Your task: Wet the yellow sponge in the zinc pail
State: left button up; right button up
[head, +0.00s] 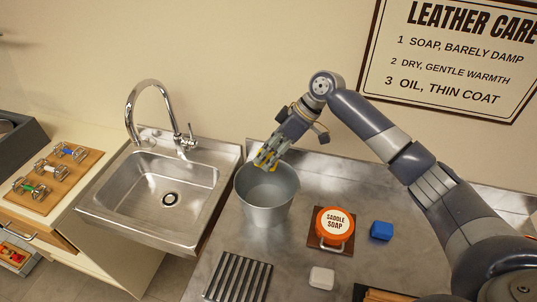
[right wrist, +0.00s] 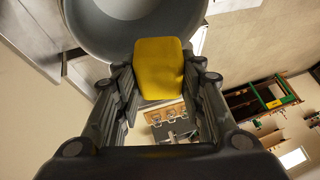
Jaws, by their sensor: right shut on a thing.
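The zinc pail (head: 267,208) stands upright on the steel bench. My right gripper (head: 268,160) is at the pail's far rim, pointing down, and is shut on the yellow sponge (head: 272,168). Little of the sponge shows between the fingers in the head view. In the right wrist view the sponge (right wrist: 158,68) sits between the fingers of the right gripper (right wrist: 157,80), with the grey pail (right wrist: 90,22) behind it. I cannot tell how far the sponge is above the rim. The inside bottom of the pail is partly hidden. My left gripper is not in view.
A steel sink (head: 160,190) with a tall tap (head: 150,105) is left of the pail. An orange saddle soap tin (head: 334,222), a blue block (head: 381,230) and a white block (head: 321,278) lie to the right. A slatted rack (head: 238,277) is in front.

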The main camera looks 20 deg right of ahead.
jog(key=shift+s+d+f+b, duration=0.1)
jog(key=shift+d+f+b, duration=0.05)
jog(key=shift+f+b, duration=0.55)
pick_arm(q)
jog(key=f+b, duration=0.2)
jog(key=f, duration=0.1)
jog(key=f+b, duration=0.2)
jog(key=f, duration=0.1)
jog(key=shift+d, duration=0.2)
pick_arm(e)
notch_tip(320, 180, down, 8)
jog(key=shift+r, duration=0.25)
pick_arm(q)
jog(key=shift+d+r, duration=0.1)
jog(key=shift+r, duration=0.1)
pick_arm(e)
jog(key=shift+r, duration=0.15)
pick_arm(q)
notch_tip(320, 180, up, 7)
jog(key=p, duration=0.6)
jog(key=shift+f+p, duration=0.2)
jog(key=shift+p, duration=0.2)
pick_arm(e)
notch_tip(320, 180, up, 7)
jog(key=shift+r, duration=0.1)
dwell(0.4)
